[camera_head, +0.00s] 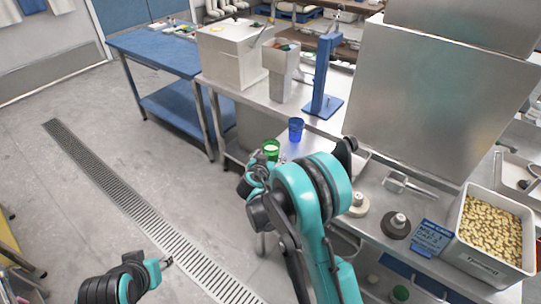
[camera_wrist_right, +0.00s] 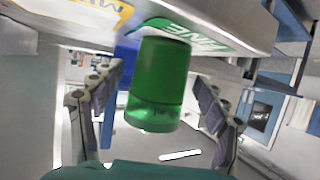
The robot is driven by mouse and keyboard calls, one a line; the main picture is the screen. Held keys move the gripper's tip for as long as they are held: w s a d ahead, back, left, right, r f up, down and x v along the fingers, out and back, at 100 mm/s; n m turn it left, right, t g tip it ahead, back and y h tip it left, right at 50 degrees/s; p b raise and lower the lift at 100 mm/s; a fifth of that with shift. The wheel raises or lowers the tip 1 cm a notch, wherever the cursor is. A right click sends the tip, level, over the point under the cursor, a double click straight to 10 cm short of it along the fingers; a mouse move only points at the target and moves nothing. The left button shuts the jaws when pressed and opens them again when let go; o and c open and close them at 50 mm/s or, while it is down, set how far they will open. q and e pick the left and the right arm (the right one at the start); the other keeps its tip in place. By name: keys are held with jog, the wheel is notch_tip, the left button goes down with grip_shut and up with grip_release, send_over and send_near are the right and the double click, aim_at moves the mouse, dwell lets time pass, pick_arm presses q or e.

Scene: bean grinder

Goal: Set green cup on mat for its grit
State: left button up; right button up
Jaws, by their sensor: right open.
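The green cup (camera_head: 270,149) stands near the left edge of the metal counter, partly hidden by my right arm. In the right wrist view, which is upside down, the green cup (camera_wrist_right: 158,85) is between the spread fingers of my open right gripper (camera_wrist_right: 160,112), with gaps at both sides. Its base overlaps a green mat marked FINE (camera_wrist_right: 207,38); I cannot tell if it rests fully on it. A yellow mat (camera_wrist_right: 100,12) lies beside the green one. My right gripper (camera_head: 257,178) is at the cup in the head view. My left gripper (camera_head: 167,262) is low over the floor, away from the counter.
A blue cup (camera_head: 296,130) stands just behind the green cup.

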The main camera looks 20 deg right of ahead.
jog(key=p+v, duration=0.3)
jog(key=v, duration=0.8)
jog(key=s+d+r+n+g+y, duration=0.1)
jog(key=s+d+r+g, duration=0.15)
jog(key=s, duration=0.25)
jog(key=s+d+r+n+g+y, duration=0.1)
jog(key=s+d+r+y, duration=0.1)
jog(key=s+r, duration=0.3)
jog(key=s+a+n+g+y, duration=0.1)
jog(key=s+n+y, duration=0.2)
jog(key=s, duration=1.4)
jog(key=shift+a+r+n+y, duration=0.35)
jog(key=shift+a+n+y, duration=0.05)
